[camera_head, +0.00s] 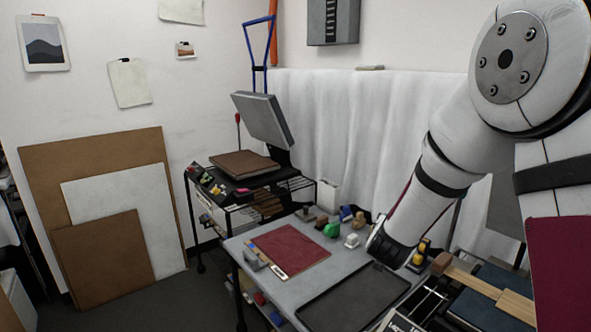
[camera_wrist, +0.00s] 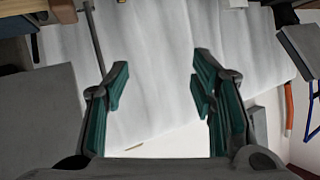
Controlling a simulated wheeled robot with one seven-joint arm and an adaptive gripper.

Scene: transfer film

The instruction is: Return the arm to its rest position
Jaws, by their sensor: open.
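My arm comes in from the right side of the head view, its white links bent over the right end of the grey table (camera_head: 258,290). The gripper itself is hidden in the head view. In the wrist view my gripper (camera_wrist: 158,90) has its two green-padded fingers spread wide apart, with nothing between them. Behind the fingers, the wrist view shows the white curtain (camera_wrist: 150,45), which also hangs along the back wall in the head view (camera_head: 350,130).
On the table lie a red mat (camera_head: 290,250) and a dark tray (camera_head: 352,298), with several small objects behind them. A heat press (camera_head: 262,120) stands on a cart to the left. Boards (camera_head: 105,245) lean on the left wall. Wooden items crowd the lower right.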

